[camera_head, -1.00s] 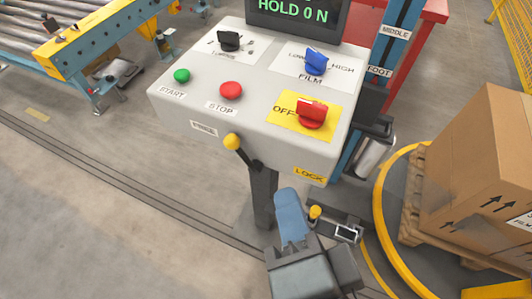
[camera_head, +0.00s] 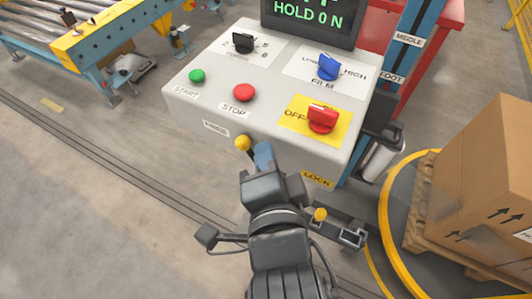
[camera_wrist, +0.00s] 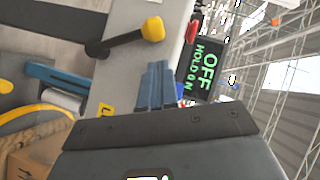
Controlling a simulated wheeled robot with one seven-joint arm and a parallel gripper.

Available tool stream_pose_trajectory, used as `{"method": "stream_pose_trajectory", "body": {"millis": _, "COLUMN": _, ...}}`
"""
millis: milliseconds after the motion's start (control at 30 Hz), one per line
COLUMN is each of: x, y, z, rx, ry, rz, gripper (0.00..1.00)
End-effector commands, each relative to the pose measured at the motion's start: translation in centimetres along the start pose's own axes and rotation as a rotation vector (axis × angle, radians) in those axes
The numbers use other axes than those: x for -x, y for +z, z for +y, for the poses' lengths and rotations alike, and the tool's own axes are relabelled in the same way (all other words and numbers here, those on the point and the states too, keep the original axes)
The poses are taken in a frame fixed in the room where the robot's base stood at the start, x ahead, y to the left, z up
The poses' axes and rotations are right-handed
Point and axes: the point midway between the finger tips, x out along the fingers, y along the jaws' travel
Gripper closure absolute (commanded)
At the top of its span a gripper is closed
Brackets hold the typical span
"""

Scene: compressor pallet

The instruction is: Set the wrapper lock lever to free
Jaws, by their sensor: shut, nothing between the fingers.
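The lock lever is a black rod with a yellow ball knob (camera_head: 243,142) on the front of the grey control box (camera_head: 290,145). Its knob stands close to the FREE label (camera_head: 215,129), well left of the LOCK label (camera_head: 317,180). In the wrist view the lever's black rod and yellow knob (camera_wrist: 153,29) show at the top. My gripper (camera_head: 263,153) is shut and empty, its blue fingers just right of the knob. The fingers (camera_wrist: 158,84) also show below the lever in the wrist view, with a gap in the picture. I cannot tell whether they touch it.
The box top carries a red OFF knob (camera_head: 322,118), a blue film knob (camera_head: 328,67), and green and red buttons (camera_head: 244,92). A second yellow knob (camera_head: 320,214) sits low right of my arm. A carton (camera_head: 480,190) stands right.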

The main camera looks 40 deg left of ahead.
Motion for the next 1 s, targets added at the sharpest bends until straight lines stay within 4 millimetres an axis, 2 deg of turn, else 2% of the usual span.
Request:
{"method": "stream_pose_trajectory", "body": {"millis": 333, "x": -0.2, "y": 0.1, "z": -0.8, "rx": 0.044, "ry": 0.032, "rz": 0.001, "gripper": 1.0}}
{"method": "stream_pose_trajectory", "body": {"millis": 633, "x": -1.6, "y": 2.1, "z": -1.2, "rx": 0.094, "ry": 0.07, "rz": 0.001, "gripper": 1.0}}
{"method": "stream_pose_trajectory", "body": {"millis": 1000, "x": -1.8, "y": 2.5, "z": -1.5, "rx": 0.093, "ry": 0.068, "rz": -0.002, "gripper": 1.0}}
